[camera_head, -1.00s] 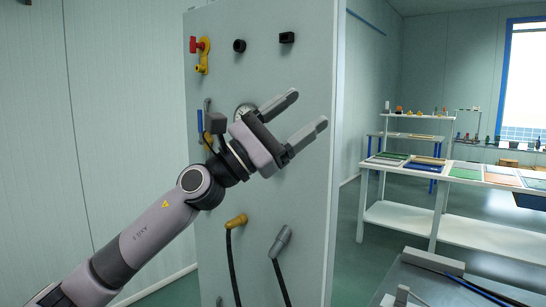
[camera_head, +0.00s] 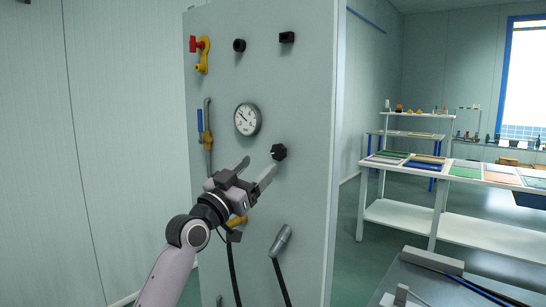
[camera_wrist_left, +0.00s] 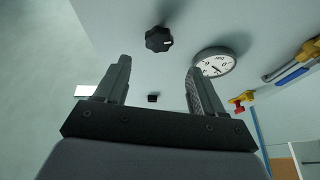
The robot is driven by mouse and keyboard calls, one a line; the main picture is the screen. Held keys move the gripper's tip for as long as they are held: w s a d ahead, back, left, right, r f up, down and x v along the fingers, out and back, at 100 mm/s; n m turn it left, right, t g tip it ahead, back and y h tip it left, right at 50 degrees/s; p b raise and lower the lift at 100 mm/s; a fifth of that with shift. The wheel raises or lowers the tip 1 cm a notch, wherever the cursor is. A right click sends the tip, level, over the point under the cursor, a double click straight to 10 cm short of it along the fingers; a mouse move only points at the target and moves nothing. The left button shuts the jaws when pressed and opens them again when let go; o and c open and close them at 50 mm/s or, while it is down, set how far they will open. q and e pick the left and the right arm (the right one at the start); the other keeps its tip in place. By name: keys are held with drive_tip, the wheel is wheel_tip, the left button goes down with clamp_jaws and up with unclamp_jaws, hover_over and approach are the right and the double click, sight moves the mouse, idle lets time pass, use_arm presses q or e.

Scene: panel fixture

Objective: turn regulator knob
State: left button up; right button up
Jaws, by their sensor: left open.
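The black regulator knob (camera_head: 279,152) sits on the panel, to the right of and below a round white gauge (camera_head: 247,119). My left gripper (camera_head: 256,170) is open and empty, below and left of the knob, its fingers pointing up and right toward it. In the left wrist view the knob (camera_wrist_left: 158,39) shows a white mark and lies beyond the fingertips, between them and apart from both. The gauge (camera_wrist_left: 214,62) is beside the right finger of the left gripper (camera_wrist_left: 158,72) there. My right gripper is not in view.
The upright panel (camera_head: 310,110) also carries a red and yellow valve (camera_head: 201,50), a blue-handled yellow valve (camera_head: 205,130), two black fittings above, and hose connectors below (camera_head: 281,240). A white table (camera_head: 450,175) with boards stands at right.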

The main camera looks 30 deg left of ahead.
sight(277, 153)
use_arm(q)
drive_tip(key=shift+n, duration=0.8)
drive_tip(key=x, duration=0.1)
drive_tip(key=p+x, duration=0.1)
drive_tip(key=x, duration=0.2)
drive_tip(key=shift+w+d+f, duration=0.1)
drive_tip(key=shift+w+f, duration=0.1)
drive_tip(key=shift+w, duration=0.25)
drive_tip(key=shift+p+x, duration=0.35)
drive_tip(key=shift+x, duration=0.65)
drive_tip(key=shift+f, duration=0.15)
drive_tip(key=c, duration=1.1)
